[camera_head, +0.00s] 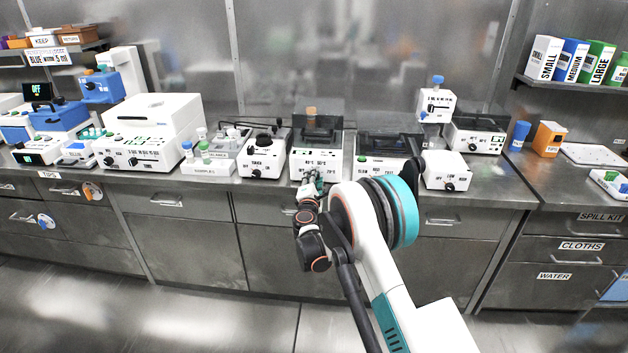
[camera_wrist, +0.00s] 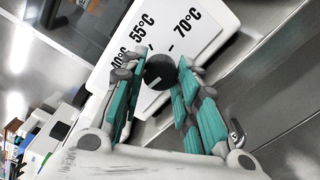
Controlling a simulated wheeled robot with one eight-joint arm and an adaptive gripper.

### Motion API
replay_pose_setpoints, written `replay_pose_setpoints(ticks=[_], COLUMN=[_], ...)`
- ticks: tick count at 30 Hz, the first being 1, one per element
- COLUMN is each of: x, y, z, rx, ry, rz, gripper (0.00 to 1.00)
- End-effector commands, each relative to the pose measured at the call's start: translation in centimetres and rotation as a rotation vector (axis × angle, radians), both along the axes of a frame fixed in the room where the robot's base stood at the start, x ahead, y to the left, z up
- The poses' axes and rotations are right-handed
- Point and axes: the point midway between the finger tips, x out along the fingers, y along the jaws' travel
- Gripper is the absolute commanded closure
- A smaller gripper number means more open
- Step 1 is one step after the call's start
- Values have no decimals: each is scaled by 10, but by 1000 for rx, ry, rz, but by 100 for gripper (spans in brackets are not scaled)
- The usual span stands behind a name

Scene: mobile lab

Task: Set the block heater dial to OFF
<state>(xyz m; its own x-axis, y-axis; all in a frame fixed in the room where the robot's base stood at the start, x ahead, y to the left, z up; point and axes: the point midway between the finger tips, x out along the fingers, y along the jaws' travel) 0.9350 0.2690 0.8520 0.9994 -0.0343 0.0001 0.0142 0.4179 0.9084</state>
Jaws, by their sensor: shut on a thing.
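The block heater (camera_head: 330,158) is a white box with a dark top on the bench, in the middle of the head view. In the wrist view its white front face (camera_wrist: 206,14) carries the marks 40°C, 55°C and 70°C. Its round black dial (camera_wrist: 160,70) sits between my fingertips. My gripper (camera_wrist: 160,76) is shut on the dial, with a teal-padded finger on each side. I cannot tell which mark the dial points to, and the OFF mark is not visible. In the head view my gripper (camera_head: 312,188) is at the heater's front and hides the dial.
A white device with a black knob (camera_head: 262,153) stands close on the left. Another white unit with a dark lid (camera_head: 385,158) stands close on the right. A rack with vials (camera_head: 207,160) is farther left. The floor before the drawers is clear.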

Motion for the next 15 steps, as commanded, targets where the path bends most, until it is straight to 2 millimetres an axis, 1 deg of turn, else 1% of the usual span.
replay_pose_setpoints(ticks=[6,15], x=[-1,-1], y=[1,1], z=[-1,-1], rx=[-36,-42], ry=[2,2], rz=[2,2], gripper=[95,95])
